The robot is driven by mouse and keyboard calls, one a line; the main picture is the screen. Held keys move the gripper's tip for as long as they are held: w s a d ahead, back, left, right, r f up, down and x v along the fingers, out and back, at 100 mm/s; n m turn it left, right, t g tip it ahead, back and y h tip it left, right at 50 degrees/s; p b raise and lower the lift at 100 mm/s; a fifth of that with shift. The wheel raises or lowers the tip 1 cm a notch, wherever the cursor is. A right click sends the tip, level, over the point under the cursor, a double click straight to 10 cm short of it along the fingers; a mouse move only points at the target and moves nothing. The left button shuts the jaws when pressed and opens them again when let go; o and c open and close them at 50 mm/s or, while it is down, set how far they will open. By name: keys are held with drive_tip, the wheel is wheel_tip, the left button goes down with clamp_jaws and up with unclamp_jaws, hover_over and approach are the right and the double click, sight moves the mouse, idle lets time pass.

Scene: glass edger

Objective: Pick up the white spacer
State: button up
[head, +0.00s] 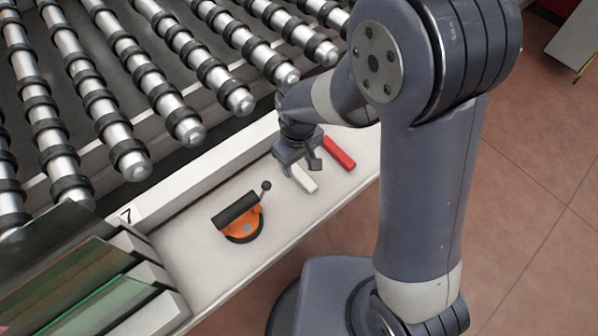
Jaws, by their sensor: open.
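The white spacer (305,181) is a short pale bar on the light ledge (200,248). It shows just below my gripper (305,168), whose fingers cover its upper end. My gripper is open and points down over the spacer. I cannot tell whether the fingers touch it or stand a little above it.
A red bar (338,152) lies right of the spacer, close to my gripper. An orange and black suction lifter (242,222) with a small lever lies to the left. The roller conveyor (180,115) rises behind the ledge. Glass sheets (95,312) stand in slots at lower left.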

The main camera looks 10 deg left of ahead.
sight(299, 173)
drive_tip(key=shift+f, duration=1.85)
clamp_jaws()
